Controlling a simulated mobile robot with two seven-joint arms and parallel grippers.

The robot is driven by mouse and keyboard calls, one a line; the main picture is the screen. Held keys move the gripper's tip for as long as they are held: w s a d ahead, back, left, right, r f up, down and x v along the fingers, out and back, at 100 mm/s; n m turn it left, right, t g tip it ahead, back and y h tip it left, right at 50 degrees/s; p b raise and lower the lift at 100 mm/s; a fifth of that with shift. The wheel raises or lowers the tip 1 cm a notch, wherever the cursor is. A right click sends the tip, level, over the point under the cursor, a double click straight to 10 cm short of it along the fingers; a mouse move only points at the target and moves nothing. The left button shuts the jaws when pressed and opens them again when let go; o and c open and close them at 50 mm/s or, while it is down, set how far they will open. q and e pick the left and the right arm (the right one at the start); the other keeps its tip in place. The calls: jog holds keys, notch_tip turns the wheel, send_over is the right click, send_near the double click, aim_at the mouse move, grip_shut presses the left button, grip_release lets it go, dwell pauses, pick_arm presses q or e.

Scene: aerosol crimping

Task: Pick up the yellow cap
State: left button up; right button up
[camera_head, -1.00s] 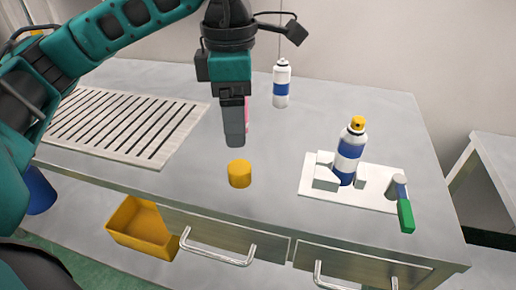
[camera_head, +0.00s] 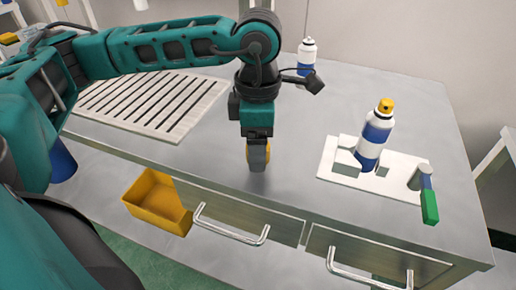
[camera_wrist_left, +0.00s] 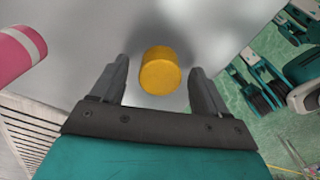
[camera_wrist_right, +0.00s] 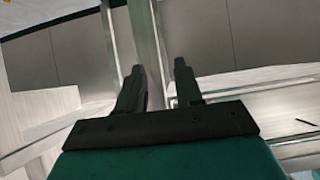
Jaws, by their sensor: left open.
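The yellow cap (camera_wrist_left: 160,71) is a short cylinder standing on the grey table. In the head view the cap (camera_head: 268,153) is mostly hidden behind my left gripper (camera_head: 257,168). The left wrist view shows my left gripper (camera_wrist_left: 160,82) open, with the cap between and slightly beyond its two fingers and a gap on both sides. My right gripper (camera_wrist_right: 158,75) shows in the right wrist view with its fingers apart and nothing between them. It is not seen in the head view.
A blue-white can with a yellow top (camera_head: 376,135) stands in a white fixture (camera_head: 395,185) beside a green-handled part (camera_head: 429,205). Another can (camera_head: 306,57) stands at the back. A slotted rack (camera_head: 150,103) lies left. A pink cylinder (camera_wrist_left: 20,55) is near. A yellow bin (camera_head: 158,203) hangs in front.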

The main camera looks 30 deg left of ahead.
pick_arm(q)
jog(key=shift+f, duration=0.5)
jog(key=c, duration=1.1)
